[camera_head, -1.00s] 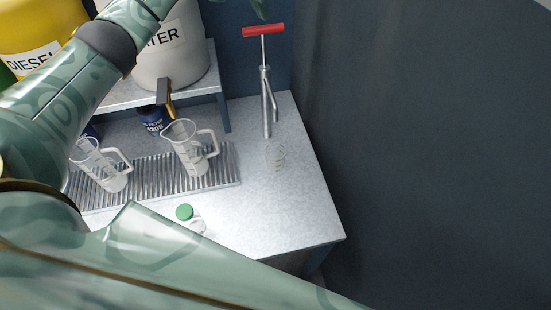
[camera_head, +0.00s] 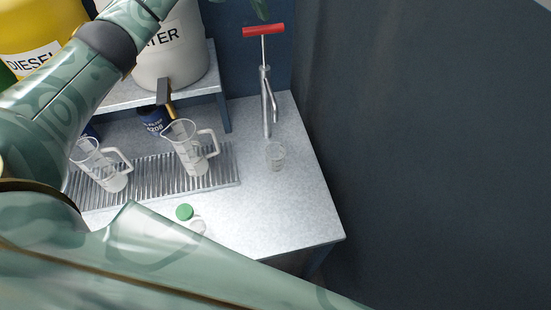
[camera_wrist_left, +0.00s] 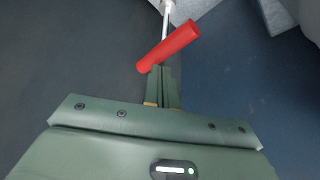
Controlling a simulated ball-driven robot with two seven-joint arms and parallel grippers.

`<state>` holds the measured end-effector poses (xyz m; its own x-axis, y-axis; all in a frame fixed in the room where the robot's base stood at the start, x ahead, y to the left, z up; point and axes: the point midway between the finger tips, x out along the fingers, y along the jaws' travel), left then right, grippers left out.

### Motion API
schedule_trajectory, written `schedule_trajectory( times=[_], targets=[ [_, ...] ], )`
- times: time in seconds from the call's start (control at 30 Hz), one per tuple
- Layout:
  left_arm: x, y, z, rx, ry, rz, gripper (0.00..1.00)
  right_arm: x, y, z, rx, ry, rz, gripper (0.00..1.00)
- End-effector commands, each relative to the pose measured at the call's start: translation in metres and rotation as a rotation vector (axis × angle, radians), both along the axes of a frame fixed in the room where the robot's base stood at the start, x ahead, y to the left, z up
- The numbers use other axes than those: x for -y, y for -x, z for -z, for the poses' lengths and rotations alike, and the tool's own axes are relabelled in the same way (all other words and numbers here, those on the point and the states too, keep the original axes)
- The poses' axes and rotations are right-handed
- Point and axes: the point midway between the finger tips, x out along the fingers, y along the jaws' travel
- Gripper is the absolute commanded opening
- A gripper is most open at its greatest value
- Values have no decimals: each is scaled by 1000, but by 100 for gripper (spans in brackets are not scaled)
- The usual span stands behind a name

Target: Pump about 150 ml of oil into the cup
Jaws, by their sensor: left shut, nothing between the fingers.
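The pump stands upright at the back right of the bench, with a silver barrel (camera_head: 267,100) and a red T-handle (camera_head: 264,31) on a raised rod. The clear cup (camera_head: 276,156) stands on the bench just in front of the pump; whether it holds oil I cannot tell. The tips of my left gripper (camera_head: 259,11) show at the top edge, by the handle. In the left wrist view the gripper (camera_wrist_left: 163,70) is shut and empty, with its tips right at the red handle (camera_wrist_left: 168,46); whether they touch it I cannot tell. My right gripper is out of view.
Two clear measuring jugs (camera_head: 192,150) (camera_head: 101,165) stand on a ribbed drip tray (camera_head: 225,165). A shelf behind carries a water container (camera_head: 168,60) and a yellow diesel container (camera_head: 28,35). The bench's right front is clear.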

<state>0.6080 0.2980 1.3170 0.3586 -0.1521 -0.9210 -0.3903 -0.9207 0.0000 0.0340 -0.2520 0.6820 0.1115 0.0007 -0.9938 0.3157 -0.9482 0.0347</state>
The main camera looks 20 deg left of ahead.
Motion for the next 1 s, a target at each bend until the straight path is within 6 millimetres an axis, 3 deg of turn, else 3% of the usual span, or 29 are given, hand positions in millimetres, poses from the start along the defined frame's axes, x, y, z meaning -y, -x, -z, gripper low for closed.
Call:
schedule_trajectory(
  times=[1.0],
  targets=[
    [0,1,39,-2,-1,0,0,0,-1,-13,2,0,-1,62]
  ],
)
